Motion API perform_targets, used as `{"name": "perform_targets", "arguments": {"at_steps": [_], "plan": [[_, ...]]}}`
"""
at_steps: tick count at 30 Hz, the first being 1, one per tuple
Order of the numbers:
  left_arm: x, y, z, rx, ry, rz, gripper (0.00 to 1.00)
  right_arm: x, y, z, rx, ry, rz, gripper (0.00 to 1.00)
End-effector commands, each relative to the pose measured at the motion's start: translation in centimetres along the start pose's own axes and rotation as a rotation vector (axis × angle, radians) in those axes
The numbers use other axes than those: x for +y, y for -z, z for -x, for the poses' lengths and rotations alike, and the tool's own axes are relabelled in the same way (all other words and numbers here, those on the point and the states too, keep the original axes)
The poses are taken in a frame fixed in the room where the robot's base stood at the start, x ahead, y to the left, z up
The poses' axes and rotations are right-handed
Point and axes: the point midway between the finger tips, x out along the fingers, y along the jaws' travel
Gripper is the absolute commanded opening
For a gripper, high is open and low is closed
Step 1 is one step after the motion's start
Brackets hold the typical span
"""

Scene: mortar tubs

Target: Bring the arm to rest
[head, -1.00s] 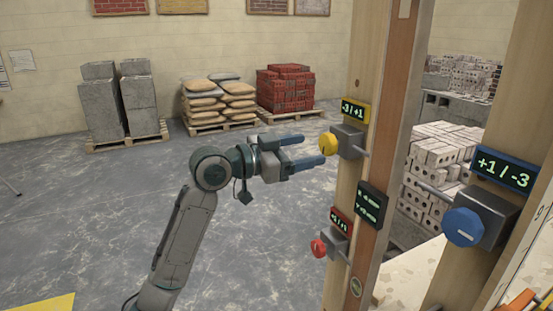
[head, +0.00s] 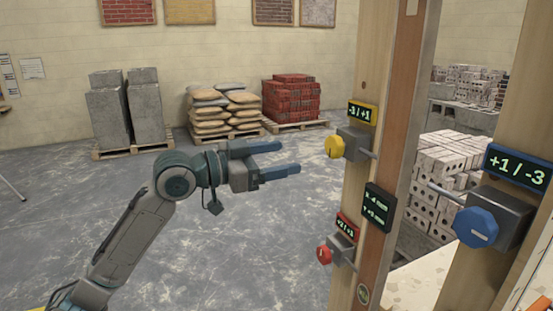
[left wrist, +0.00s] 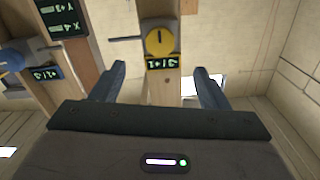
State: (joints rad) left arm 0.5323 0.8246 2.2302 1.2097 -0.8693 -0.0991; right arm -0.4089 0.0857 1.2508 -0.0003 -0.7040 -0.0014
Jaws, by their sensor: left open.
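My left gripper (head: 290,158) is open and empty in the head view, left of the wooden post and apart from it. Its two blue-grey fingers point right toward the yellow knob (head: 334,147), with a clear gap between. In the left wrist view the fingers (left wrist: 160,88) stand apart, and the yellow knob (left wrist: 159,42) shows beyond them, with nothing held. My right gripper is not in view.
The wooden post (head: 352,190) carries the yellow knob, a red knob (head: 324,255) and a dark display (head: 377,207). A blue knob (head: 475,227) sits on another post at right. Pallets with blocks, sacks (head: 222,108) and bricks (head: 291,100) stand at the back. Floor around my arm is clear.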

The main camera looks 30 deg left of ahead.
Motion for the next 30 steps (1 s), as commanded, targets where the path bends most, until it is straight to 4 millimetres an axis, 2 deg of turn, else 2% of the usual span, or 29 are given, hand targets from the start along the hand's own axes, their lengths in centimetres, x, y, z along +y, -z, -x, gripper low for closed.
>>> {"name": "perform_targets", "arguments": {"at_steps": [10, 14, 17, 20, 22, 26, 30], "plan": [[-0.1, -0.1, 0.0, -0.001, 0.001, 0.001, 0.69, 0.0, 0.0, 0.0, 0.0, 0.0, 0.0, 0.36], [-1.5, -1.9, -0.7, -0.015, 0.033, 0.039, 0.69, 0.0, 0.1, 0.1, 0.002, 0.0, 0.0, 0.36], [-4.2, -6.1, -1.8, -0.051, 0.099, 0.109, 0.69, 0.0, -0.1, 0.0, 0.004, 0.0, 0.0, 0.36], [-7.2, -12.7, -2.8, -0.113, 0.191, 0.195, 0.69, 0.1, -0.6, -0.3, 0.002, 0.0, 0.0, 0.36], [-8.7, -17.9, -3.1, -0.166, 0.254, 0.25, 0.69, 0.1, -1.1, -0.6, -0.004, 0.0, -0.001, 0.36], [-10.0, -28.0, -2.8, -0.277, 0.357, 0.332, 0.69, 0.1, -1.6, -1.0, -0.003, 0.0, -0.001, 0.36], [-9.3, -38.6, -1.1, -0.408, 0.447, 0.4, 0.69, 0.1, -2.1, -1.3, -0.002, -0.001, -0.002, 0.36]]}}
